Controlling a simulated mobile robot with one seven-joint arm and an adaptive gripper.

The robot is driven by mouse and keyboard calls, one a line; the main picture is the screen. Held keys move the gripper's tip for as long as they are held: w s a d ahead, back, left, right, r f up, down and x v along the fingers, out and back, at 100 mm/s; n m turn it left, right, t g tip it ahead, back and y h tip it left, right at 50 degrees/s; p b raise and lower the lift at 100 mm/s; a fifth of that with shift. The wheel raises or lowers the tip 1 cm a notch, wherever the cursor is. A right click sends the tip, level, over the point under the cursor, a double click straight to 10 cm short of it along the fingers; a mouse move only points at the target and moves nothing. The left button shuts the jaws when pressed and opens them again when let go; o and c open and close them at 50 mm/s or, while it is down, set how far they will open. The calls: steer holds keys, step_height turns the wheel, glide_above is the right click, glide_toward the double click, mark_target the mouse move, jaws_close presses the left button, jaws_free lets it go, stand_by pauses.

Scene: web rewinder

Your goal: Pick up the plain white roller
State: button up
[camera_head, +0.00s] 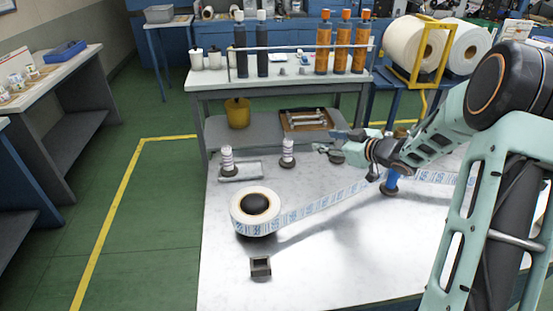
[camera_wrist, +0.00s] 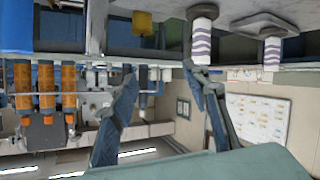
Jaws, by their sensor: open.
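I cannot pick out a plain white roller in either view. Two small upright rollers stand on the white table. The right roller (camera_head: 288,148) and the left roller (camera_head: 227,157) look white with purple bands. The banding is clear in the upside-down wrist view, on the nearer right roller (camera_wrist: 202,40) and the farther left roller (camera_wrist: 271,52). My gripper (camera_head: 332,143) is open and empty. It is held to the right of the right roller, apart from it; the wrist view shows its fingers (camera_wrist: 158,72) spread with nothing between them.
A large label roll (camera_head: 240,213) with a black hub lies on the white table (camera_head: 225,285). Its printed web (camera_head: 325,200) runs right past a blue roller (camera_head: 391,181). A small dark block (camera_head: 260,267) sits in front. A bench (camera_head: 280,84) with bottles stands behind.

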mark_target(291, 146)
steer(key=a+f+y, duration=0.1)
steer(key=a, duration=0.1)
steer(key=a+f+m+b, duration=0.1)
steer(key=a, duration=0.2)
steer(key=a+f+y, duration=0.1)
steer(key=a, duration=0.2)
steer(key=shift+a+f+g+y, duration=0.25)
steer(key=shift+f+g+y, duration=0.05)
steer(key=shift+f, duration=0.1)
steer(key=shift+b+x, duration=0.6)
steer(key=shift+x, duration=2.4)
steer(key=shift+w+d+f, duration=0.1)
steer(key=shift+d+f, duration=0.05)
steer(key=shift+c, duration=0.4)
jaws_close()
steer(key=shift+w+r, duration=0.1)
steer(key=shift+r, duration=0.2)
